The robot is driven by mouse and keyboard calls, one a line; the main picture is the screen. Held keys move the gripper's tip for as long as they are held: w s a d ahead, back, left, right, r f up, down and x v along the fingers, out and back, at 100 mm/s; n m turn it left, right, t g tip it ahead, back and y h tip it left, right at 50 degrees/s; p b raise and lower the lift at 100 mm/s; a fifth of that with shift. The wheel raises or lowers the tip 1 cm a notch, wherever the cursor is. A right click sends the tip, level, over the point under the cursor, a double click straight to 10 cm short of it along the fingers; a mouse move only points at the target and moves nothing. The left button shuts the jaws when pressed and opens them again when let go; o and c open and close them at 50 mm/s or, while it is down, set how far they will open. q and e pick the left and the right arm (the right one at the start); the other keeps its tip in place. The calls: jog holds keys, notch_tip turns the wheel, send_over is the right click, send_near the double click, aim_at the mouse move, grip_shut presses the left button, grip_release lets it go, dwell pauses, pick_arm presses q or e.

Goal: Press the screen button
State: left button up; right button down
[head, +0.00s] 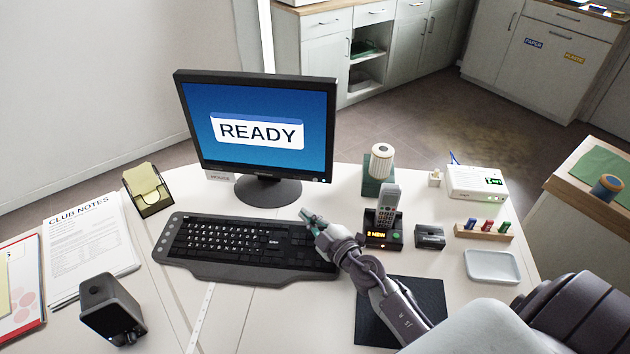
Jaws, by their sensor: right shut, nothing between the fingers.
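A black monitor (256,174) stands upright at the back of the desk. Its screen is lit blue with a white box reading READY. Small pale marks (323,180), perhaps a button, show at the lower right of its bezel. My right gripper (306,217) is shut and empty, over the right end of the black keyboard (225,262). It is in front of the monitor, below and left of the bezel marks in the picture, and apart from them. I cannot tell whether it touches the keyboard. My left gripper is not in view.
A cordless phone (388,207) in its dock stands just right of my right gripper. A note holder (147,187), papers (90,240) and a dark device (112,308) are at left.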

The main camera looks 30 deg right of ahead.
aim_at(315, 180)
jog(key=w+d, duration=0.1)
jog(key=w, duration=0.1)
jog(key=w+d+b, duration=0.1)
jog(key=w+d, duration=0.1)
jog(key=w+d+b, duration=0.1)
jog(key=w+d, duration=0.1)
jog(key=shift+w+d, duration=0.15)
jog(key=shift+w, duration=0.25)
jog(key=shift+w+d, duration=0.1)
jog(key=shift+w, duration=0.05)
dwell(1.2)
jog(key=shift+w+d, duration=0.15)
jog(key=shift+r, duration=0.1)
